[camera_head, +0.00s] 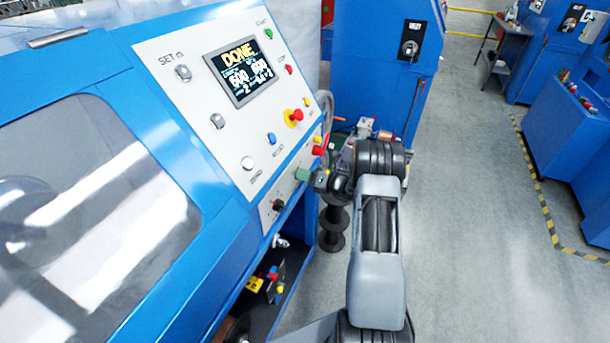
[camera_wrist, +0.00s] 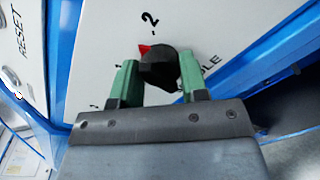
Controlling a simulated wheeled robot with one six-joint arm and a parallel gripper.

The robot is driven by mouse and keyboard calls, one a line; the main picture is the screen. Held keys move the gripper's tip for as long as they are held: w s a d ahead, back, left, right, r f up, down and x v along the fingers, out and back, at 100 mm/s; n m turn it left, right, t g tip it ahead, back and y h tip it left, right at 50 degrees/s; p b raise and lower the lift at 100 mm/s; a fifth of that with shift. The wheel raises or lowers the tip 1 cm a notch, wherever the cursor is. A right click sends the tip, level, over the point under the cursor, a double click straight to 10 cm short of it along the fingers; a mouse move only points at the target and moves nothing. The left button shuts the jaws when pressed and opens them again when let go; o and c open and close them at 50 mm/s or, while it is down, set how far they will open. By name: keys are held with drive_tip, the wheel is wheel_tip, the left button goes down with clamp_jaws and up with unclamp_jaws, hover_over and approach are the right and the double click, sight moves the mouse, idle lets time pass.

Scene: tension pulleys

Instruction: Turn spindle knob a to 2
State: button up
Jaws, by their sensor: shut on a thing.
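A black knob (camera_wrist: 160,68) with a red pointer (camera_wrist: 145,49) sits on a white panel in the wrist view. The pointer sits at the knob's upper left, just below the "2" mark (camera_wrist: 150,20) and slightly to its left. Lettering ending in "DLE" (camera_wrist: 205,68) is beside the knob, partly hidden. My gripper (camera_wrist: 160,84) is shut on the knob, with a green finger on each side. In the head view my gripper (camera_head: 304,174) is at the lower right edge of the control panel and hides the held knob.
Another black knob (camera_head: 279,205) is on the lower panel. Above are a white button, a blue RESET button (camera_head: 271,138) and a red emergency stop (camera_head: 296,115). The screen (camera_head: 239,74) reads "DONE". An open bay with small parts lies below. Open floor (camera_head: 460,230) is at right.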

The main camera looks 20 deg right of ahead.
drive_tip(key=m+p, duration=0.1)
drive_tip(key=m, duration=0.5)
drive_tip(key=shift+g+p, duration=0.3)
drive_tip(key=shift+y, duration=0.3)
drive_tip(key=o, duration=0.9)
drive_tip(key=shift+d, duration=0.1)
drive_tip(key=b+v, duration=0.3)
drive_tip(key=v, duration=1)
drive_tip(key=shift+s+d+r, duration=0.1)
drive_tip(key=shift+s+d, duration=0.1)
drive_tip(key=shift+s, duration=0.1)
